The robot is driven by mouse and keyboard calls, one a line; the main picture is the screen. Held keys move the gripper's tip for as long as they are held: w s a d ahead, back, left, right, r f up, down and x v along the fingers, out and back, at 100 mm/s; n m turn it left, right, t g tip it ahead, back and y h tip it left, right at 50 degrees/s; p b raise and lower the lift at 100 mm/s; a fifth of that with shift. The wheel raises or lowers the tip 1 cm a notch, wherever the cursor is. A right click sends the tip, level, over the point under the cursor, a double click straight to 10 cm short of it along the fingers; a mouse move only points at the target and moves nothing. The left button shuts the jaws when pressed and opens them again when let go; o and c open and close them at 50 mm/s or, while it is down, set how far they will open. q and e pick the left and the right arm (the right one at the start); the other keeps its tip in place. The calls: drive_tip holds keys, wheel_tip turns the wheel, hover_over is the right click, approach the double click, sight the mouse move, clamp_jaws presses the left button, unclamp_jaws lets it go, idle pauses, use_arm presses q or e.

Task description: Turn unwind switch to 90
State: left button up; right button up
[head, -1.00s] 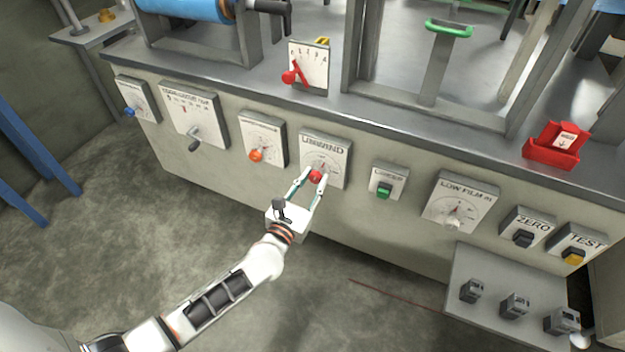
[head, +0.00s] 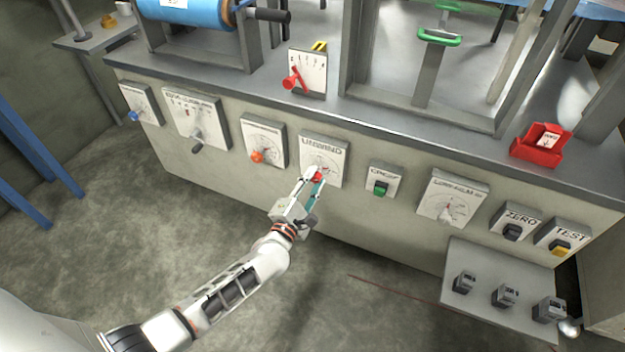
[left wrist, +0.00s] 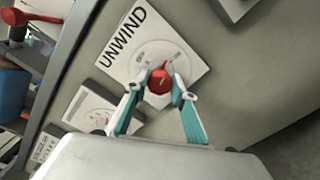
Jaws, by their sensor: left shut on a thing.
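The UNWIND panel (head: 322,152) is a white plate with a dial scale on the front of the grey machine. Its red knob (head: 318,178) sits at the panel's lower part, and it also shows in the left wrist view (left wrist: 159,82). My left gripper (head: 314,180) reaches it from below, with its two teal-and-white fingers closed on either side of the knob. In the left wrist view, the fingertips (left wrist: 160,92) touch the knob's sides, and the panel appears tilted. The scale's small numbers are too blurred to read. My right gripper is not in view.
An orange-knob panel (head: 263,142) is left of the UNWIND panel, and a green switch (head: 381,187) is right of it. The LOW FILM panel (head: 452,198) and ZERO switch (head: 513,230) are further right. A grey shelf (head: 480,312) juts out at lower right. The floor in front is clear.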

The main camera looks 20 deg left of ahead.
use_arm(q)
drive_tip(key=shift+m, duration=1.1)
drive_tip(key=shift+m+p, duration=0.35)
drive_tip(key=shift+m, duration=0.25)
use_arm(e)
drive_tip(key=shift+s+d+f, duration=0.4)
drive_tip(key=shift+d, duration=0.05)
use_arm(q)
drive_tip(key=shift+f, duration=0.1)
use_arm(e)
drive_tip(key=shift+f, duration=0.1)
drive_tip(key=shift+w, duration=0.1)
use_arm(q)
drive_tip(key=o, duration=1.1)
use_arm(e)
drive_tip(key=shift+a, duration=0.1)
use_arm(q)
drive_tip(key=shift+s, duration=0.55)
drive_tip(key=s, duration=0.6)
drive_tip(key=shift+s+a, duration=0.15)
drive_tip(key=shift+s, duration=0.1)
